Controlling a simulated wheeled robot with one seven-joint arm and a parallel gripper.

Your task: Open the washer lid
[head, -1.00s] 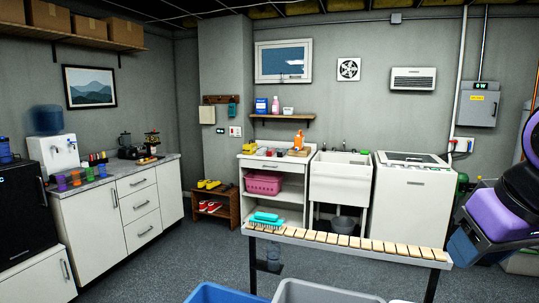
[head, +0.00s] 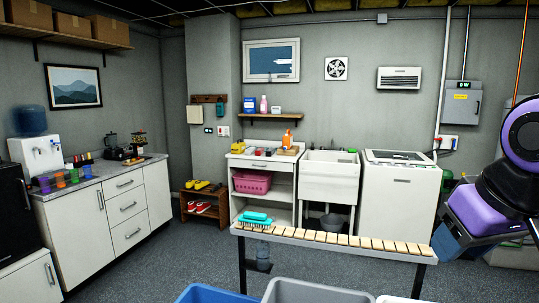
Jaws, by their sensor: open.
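The white top-loading washer (head: 394,207) stands against the back wall, right of the white utility sink (head: 329,180). Its lid (head: 408,157) has a dark glass-like panel and lies shut on top. My arm, in purple and black, shows at the right edge, to the right of the washer in the picture. My gripper's fingertips cannot be made out in this view.
A slatted bench (head: 330,238) stands across the floor in front of the sink and washer. A blue bin (head: 205,293) and a grey bin (head: 310,291) are at the bottom edge. Open carpet (head: 150,270) lies left of the bench.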

